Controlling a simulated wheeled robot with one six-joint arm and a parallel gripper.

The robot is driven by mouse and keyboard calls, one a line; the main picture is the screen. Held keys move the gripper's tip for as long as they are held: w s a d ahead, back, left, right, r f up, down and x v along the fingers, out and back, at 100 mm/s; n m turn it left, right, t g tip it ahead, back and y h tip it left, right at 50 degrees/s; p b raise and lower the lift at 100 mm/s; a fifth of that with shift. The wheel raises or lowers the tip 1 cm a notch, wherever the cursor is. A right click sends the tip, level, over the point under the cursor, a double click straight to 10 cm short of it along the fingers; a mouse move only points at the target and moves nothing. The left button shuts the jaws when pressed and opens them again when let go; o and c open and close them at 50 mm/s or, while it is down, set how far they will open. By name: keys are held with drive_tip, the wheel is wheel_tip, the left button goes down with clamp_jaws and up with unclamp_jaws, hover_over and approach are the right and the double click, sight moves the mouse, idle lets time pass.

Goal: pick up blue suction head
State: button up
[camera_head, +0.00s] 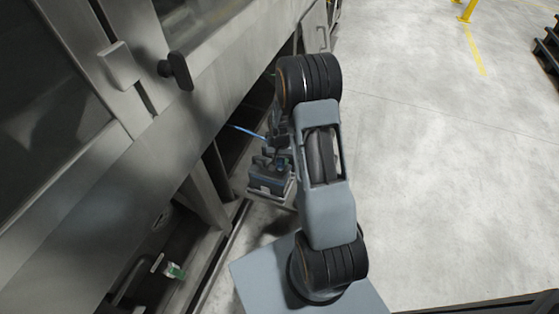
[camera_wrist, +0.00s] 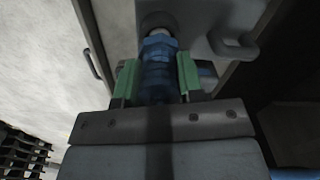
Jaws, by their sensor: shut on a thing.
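The blue suction head (camera_wrist: 158,72) stands in the middle of the wrist view, with a pale metallic end at its far side. My gripper (camera_wrist: 158,78) is shut on it, one green finger on each side. The far end of the head meets or overlaps a dark round part on a grey surface; I cannot tell whether they touch. In the head view my arm hides most of the gripper area, and I cannot make out the suction head clearly there.
The grey washer machine (camera_head: 110,170) with a black handle (camera_head: 180,70) fills the left, close to my arm. A thin blue rod (camera_head: 247,132) shows beside the arm. Open concrete floor (camera_head: 440,160) lies to the right, with a yellow post (camera_head: 467,10) and dark rack (camera_head: 548,45) far off.

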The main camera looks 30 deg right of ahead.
drive_tip(key=s+d+r+p, duration=0.4)
drive_tip(key=s+d+r, duration=0.5)
drive_tip(key=r, duration=0.3)
drive_tip(key=shift+d, duration=0.75)
drive_tip(key=shift+s+r+p, duration=0.1)
drive_tip(key=shift+r+p, duration=1.9)
drive_tip(key=shift+r, duration=0.45)
drive_tip(key=shift+r+p, duration=1.55)
drive_tip(key=shift+r, duration=0.3)
